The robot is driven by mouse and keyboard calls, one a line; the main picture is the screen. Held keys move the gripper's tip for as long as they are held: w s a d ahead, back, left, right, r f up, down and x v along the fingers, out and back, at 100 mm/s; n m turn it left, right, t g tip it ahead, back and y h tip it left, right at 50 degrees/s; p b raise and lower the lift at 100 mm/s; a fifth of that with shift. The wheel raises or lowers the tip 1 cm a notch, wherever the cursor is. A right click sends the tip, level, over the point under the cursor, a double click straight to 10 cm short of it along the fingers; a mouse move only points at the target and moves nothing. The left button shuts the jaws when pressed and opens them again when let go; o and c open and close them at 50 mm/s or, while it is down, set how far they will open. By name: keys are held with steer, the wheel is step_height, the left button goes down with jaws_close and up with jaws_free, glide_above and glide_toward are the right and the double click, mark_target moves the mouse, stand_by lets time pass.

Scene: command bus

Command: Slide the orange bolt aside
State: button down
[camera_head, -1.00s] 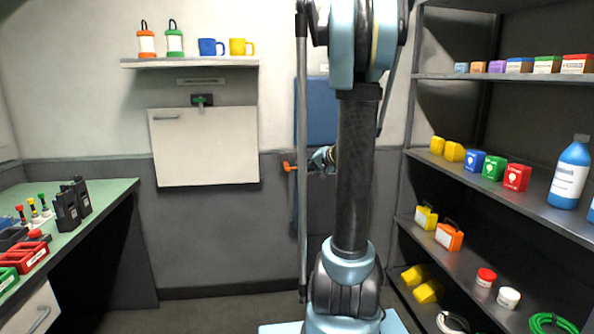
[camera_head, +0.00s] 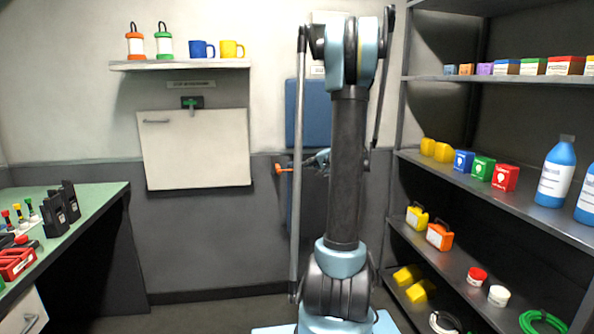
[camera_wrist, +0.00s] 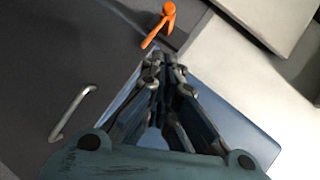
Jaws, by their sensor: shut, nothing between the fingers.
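In the wrist view the bolt (camera_wrist: 160,22) is at the top, a round knob with a short rod pointing down toward my fingertips. My gripper (camera_wrist: 165,62) is shut and empty, its tips just below and right of the rod's end. I cannot tell whether they touch it. In the head view my gripper (camera_head: 318,160) is partly hidden behind my arm, right of the bolt.
A metal handle (camera_wrist: 73,112) is at the left of the wrist view. A white fold-up panel (camera_head: 195,155) with a green latch (camera_head: 192,103) is left of the bolt. A loaded shelf rack (camera_head: 490,192) stands at right, a green-topped bench (camera_head: 90,205) at left.

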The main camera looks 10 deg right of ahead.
glide_toward(291, 167)
steer(key=w+a, duration=0.2)
steer(key=a, duration=0.1)
steer(key=shift+w+a+f, duration=0.15)
steer(key=shift+a+f, duration=0.2)
steer(key=shift+a, duration=0.25)
steer(key=shift+w+a+f, duration=0.15)
steer(key=shift+a+f, duration=0.2)
steer(key=shift+a, duration=0.2)
steer(key=shift+w+a+f, duration=0.2)
steer(key=shift+a+f, duration=0.2)
steer(key=shift+a, duration=0.3)
